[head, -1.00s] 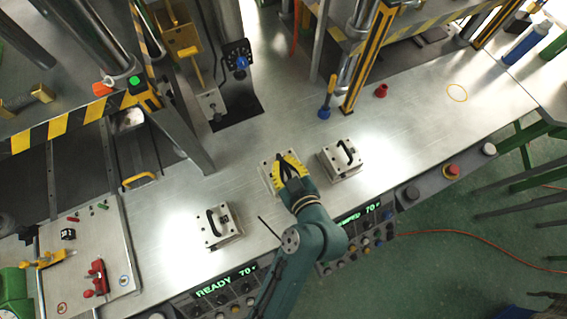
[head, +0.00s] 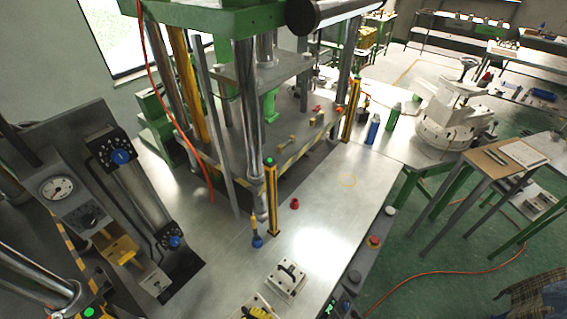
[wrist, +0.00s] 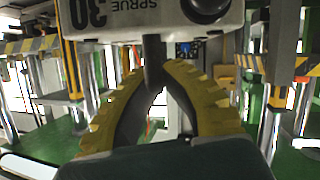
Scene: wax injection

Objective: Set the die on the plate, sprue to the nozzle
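A pale metal die (wrist: 118,20) fills the top of the wrist view, with "SPRUE" and "30" upside down on its face. My gripper (wrist: 157,84) has its yellow ribbed fingers closed around the dark handle bar on this die. In the head view my gripper's yellow fingers (head: 258,312) show at the bottom edge, over the held die (head: 246,303), which is mostly cut off. I cannot tell from this whether it is lifted. A second die (head: 288,278) with a black handle lies just right of it on the steel table. I cannot make out the nozzle.
A tall press with a grey bed (head: 275,125) stands behind the table. A yellow-black post (head: 272,200), a blue-based tool (head: 257,240) and a red cup (head: 295,203) stand before it.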

